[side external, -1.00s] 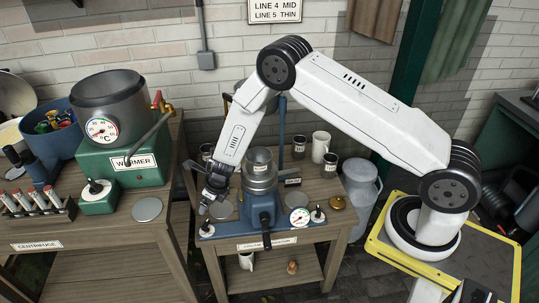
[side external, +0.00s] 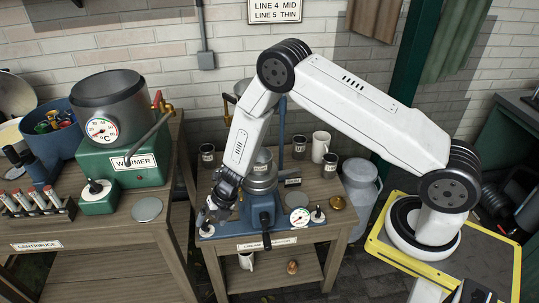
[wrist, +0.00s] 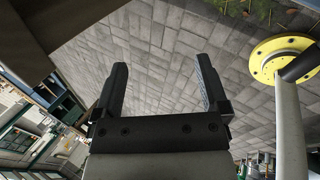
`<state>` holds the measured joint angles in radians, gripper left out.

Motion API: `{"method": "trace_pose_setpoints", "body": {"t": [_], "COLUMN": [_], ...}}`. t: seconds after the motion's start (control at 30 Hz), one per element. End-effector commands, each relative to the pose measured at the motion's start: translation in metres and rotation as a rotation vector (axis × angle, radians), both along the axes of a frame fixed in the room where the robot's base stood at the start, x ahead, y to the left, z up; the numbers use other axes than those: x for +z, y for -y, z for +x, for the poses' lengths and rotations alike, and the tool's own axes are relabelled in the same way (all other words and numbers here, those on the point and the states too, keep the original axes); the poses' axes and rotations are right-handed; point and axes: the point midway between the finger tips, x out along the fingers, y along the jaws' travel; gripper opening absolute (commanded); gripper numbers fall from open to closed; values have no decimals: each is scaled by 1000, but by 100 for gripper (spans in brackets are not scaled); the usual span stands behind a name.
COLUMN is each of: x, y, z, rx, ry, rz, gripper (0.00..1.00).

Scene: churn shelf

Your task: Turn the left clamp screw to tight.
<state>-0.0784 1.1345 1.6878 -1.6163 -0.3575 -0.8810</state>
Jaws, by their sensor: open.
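The left clamp screw (side external: 207,231) has a white round dial at its foot and sits at the left end of the blue separator base (side external: 232,229) in the side external view. My gripper (side external: 207,216) is just above it, tilted down to the left, and partly covers it. I cannot tell whether the fingers touch the screw. In the wrist view my gripper (wrist: 160,75) has its two dark fingers wide apart with nothing visible between them; the screw does not show there. A similar right screw (side external: 318,215) stands at the other end of the base.
A blue handled housing (side external: 262,212) and a gauge (side external: 299,216) stand right of my gripper. Jars and a white mug (side external: 320,147) stand behind. The green warmer (side external: 125,162) is on the left table, across a gap.

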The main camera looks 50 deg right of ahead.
Motion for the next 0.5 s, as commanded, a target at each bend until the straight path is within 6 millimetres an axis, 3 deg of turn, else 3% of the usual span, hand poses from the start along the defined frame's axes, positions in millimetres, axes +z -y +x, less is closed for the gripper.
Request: {"method": "trace_pose_setpoints", "body": {"t": [0.2, 0.5], "x": [-2, 5], "y": [-18, -26], "z": [-9, -1], "rx": [-367, -862], "ry": [-138, -279], "rz": [265, 633], "gripper": [94, 94]}}
